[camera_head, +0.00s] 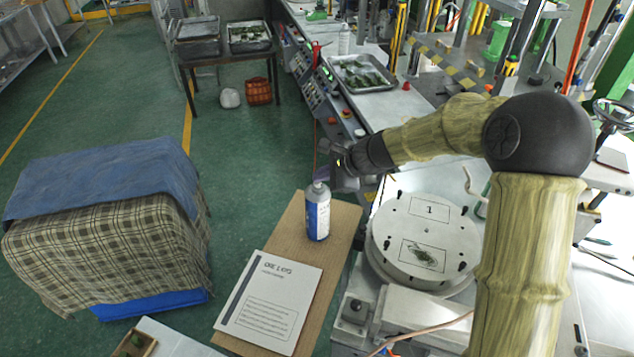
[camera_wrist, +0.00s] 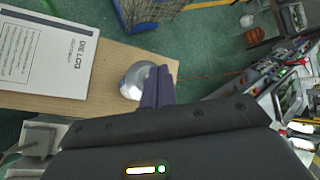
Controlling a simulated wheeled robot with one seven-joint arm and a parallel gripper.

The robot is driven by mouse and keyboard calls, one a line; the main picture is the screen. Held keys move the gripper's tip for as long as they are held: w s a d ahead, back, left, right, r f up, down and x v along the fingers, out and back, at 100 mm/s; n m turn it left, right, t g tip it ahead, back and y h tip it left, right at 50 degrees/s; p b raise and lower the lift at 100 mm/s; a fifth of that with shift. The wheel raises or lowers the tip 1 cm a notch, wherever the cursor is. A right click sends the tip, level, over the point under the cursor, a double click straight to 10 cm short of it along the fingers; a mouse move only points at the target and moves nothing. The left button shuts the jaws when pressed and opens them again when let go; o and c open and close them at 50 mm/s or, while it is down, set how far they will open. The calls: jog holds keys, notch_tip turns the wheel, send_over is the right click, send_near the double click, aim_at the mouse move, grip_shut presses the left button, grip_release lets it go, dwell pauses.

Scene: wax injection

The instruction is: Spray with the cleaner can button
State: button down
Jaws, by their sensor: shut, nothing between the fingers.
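The cleaner can (camera_head: 317,215) is a blue and white spray can standing upright on the brown board (camera_head: 341,227). In the wrist view its rounded light top (camera_wrist: 133,82) shows from above, partly covered by the fingers. My gripper (camera_head: 325,150) is above the can in the head view, with its fingers shut and nothing held. In the wrist view the dark fingers (camera_wrist: 160,78) lie together beside and partly over the can's top. I cannot tell whether they touch the button, which is hidden.
A white booklet (camera_head: 269,302) lies on the board in front of the can. A round plate marked 1 (camera_head: 421,236) is on the machine at right. A cloth-covered crate (camera_head: 105,225) stands at left. A tray of green pieces (camera_head: 362,73) lies farther back.

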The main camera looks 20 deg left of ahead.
dwell(0.5)
jog(key=shift+r+p, duration=0.35)
jog(key=shift+r, duration=0.1)
notch_tip(320, 180, up, 6)
jog(key=p, duration=0.5)
jog(key=shift+w, duration=0.15)
dwell(0.4)
jog(key=shift+s, duration=0.2)
